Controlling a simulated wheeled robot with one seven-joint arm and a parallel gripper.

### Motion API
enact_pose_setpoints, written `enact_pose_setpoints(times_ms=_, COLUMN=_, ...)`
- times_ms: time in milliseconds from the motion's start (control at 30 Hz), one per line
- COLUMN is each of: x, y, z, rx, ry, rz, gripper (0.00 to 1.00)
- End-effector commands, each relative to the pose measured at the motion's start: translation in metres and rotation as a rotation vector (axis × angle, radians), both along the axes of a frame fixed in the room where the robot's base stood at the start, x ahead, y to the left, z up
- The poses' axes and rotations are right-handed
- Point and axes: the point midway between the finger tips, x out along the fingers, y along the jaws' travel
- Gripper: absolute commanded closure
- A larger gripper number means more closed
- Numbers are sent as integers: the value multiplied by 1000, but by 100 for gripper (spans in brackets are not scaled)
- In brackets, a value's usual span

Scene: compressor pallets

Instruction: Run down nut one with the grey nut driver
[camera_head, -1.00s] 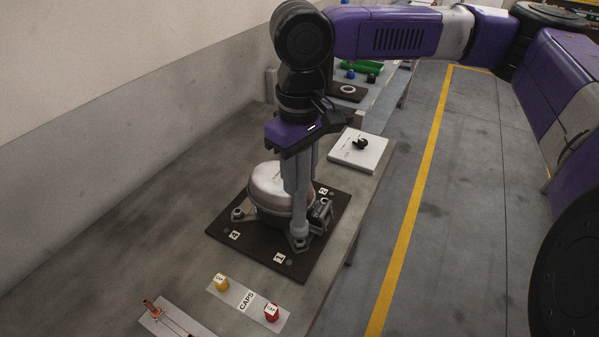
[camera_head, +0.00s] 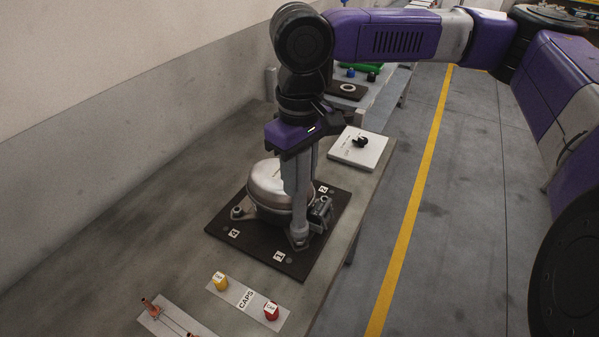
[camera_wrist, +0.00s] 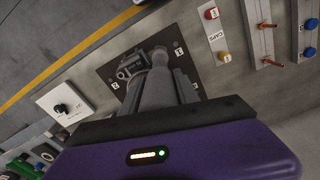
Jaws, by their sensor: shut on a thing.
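My gripper (camera_head: 300,152) is shut on the grey nut driver (camera_head: 301,205), which stands upright below it. The driver's lower end meets the compressor's foot at the corner by the label 1 (camera_head: 279,256); the nut there is hidden under it. The silver domed compressor (camera_head: 268,186) sits on a dark pallet plate (camera_head: 228,222) with numbered corners. In the wrist view the driver (camera_wrist: 158,88) reaches down from my gripper toward the label 1 corner. Part of the compressor is hidden behind the driver and gripper.
A white strip marked CAPS (camera_head: 245,297) holds a yellow cap (camera_head: 220,280) and a red cap (camera_head: 271,311). Copper pieces (camera_head: 150,308) lie on a plate at the front left. A white board (camera_head: 347,151) with a black knob is behind right. Bench left of the pallet is clear.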

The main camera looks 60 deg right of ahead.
Motion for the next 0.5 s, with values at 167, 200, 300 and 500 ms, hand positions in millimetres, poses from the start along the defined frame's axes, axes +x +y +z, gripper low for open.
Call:
enact_pose_setpoints(times_ms=167, x=0, y=0, z=-5, rx=0, ry=0, rz=0, gripper=100)
enact_pose_setpoints(times_ms=200, x=0, y=0, z=-6, rx=0, ry=0, rz=0, gripper=100)
enact_pose_setpoints(times_ms=300, x=0, y=0, z=-9, rx=1, ry=0, rz=0, gripper=100)
enact_pose_setpoints(times_ms=500, x=-1, y=0, z=-14, rx=1, ry=0, rz=0, gripper=100)
